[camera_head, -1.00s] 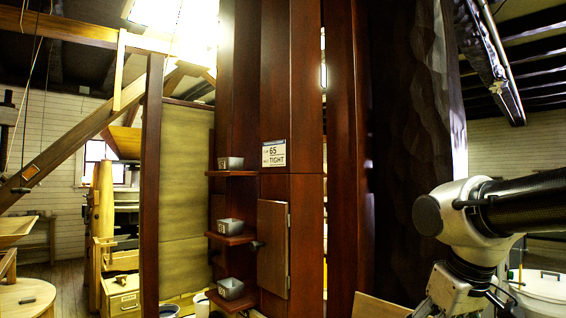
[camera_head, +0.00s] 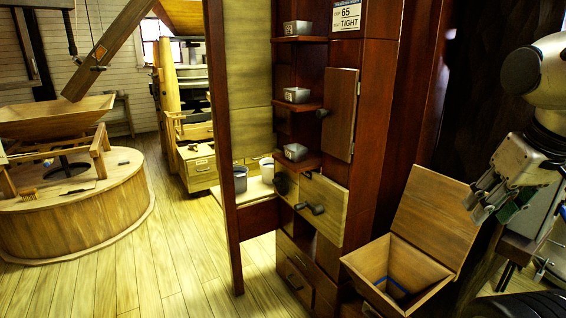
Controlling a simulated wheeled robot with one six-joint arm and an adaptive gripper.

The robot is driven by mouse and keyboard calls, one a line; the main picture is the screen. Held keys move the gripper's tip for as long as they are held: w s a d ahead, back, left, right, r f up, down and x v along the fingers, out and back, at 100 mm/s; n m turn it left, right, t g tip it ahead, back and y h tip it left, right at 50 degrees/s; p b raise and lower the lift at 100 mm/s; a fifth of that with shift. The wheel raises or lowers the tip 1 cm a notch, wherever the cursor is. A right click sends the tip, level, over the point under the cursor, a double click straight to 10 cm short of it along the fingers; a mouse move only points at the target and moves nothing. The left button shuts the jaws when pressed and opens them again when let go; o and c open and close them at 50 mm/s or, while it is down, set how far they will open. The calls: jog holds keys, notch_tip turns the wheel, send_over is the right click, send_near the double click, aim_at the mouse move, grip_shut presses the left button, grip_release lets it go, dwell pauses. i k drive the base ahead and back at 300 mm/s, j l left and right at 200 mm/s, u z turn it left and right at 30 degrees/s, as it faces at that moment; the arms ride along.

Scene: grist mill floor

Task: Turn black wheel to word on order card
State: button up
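The order card (camera_head: 347,17) is white, fixed on the red-brown cabinet at the top of the view. A black handle (camera_head: 310,208) sticks out from that drawer front. My gripper (camera_head: 484,207) hangs at the right, above and beside an open wooden bin, well apart from the knob.
The open-lidded bin (camera_head: 364,262) stands low in front of the cabinet. Several small shelves hold metal tins, one on the middle shelf (camera_head: 297,95). A wooden door (camera_head: 340,114) is beside them. A round millstone casing (camera_head: 75,215) is at left. The plank floor (camera_head: 190,270) between is clear.

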aim_at(281, 182)
jog(key=i+j, duration=0.3)
jog(key=j, duration=0.15)
jog(key=i+j, duration=0.35)
jog(key=i+j+z, duration=0.1)
jog(key=i+j, duration=0.2)
jog(key=j, duration=0.25)
jog(key=i+j, duration=0.2)
jog(key=i, duration=0.15)
jog(key=i+j, duration=0.2)
jog(key=i+l, duration=0.2)
